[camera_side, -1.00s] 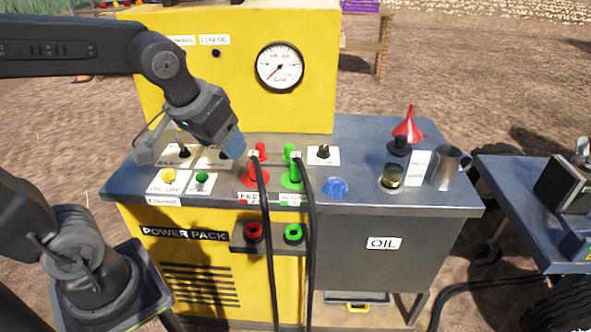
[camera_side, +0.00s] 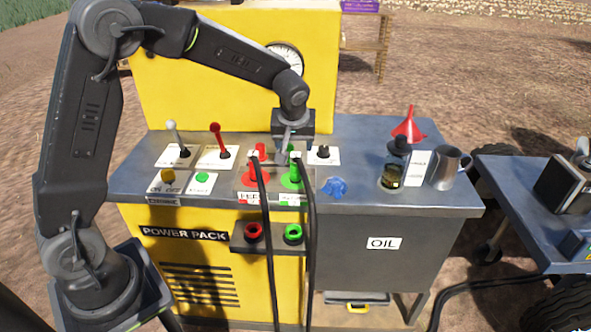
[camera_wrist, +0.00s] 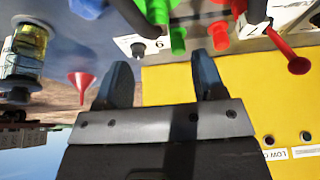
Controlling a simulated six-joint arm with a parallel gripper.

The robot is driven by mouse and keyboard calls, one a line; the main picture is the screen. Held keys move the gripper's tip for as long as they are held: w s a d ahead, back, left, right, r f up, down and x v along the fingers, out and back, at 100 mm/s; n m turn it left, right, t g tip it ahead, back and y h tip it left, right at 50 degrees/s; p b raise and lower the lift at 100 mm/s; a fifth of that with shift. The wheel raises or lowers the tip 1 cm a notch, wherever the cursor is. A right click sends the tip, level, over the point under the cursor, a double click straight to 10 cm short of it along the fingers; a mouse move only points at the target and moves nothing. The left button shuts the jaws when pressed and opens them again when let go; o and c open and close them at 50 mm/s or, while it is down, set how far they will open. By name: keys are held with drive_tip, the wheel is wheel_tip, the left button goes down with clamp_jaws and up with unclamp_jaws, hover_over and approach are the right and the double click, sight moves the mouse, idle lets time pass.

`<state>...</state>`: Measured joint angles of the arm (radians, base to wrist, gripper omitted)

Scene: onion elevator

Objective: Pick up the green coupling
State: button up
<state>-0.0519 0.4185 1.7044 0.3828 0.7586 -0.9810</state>
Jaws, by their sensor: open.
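The green coupling (camera_side: 293,176) stands upright on the panel top in the side view, with a black hose attached. Green parts (camera_wrist: 177,40) also show at the top of the wrist view, where I cannot tell the coupling from the green fitting behind it. My gripper (camera_side: 291,146) points down above and just behind the coupling, and partly hides the fittings there. In the wrist view my gripper (camera_wrist: 160,80) has its two fingers well apart with nothing between them. The green parts lie beyond the fingertips.
A red coupling (camera_side: 255,177) with its own hose stands close on the left. Red and green sockets sit on the front shelf (camera_side: 270,246). A blue crumpled rag (camera_side: 335,187), an oil bottle (camera_side: 395,165), a red funnel (camera_side: 408,127) and a metal jug (camera_side: 446,168) are to the right.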

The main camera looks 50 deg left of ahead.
sight(296, 163)
drive_tip(key=x, duration=0.9)
drive_tip(key=shift+w+f, duration=0.1)
drive_tip(key=shift+f, duration=0.2)
drive_tip(key=shift+c, duration=0.4)
drive_tip(key=c, duration=1)
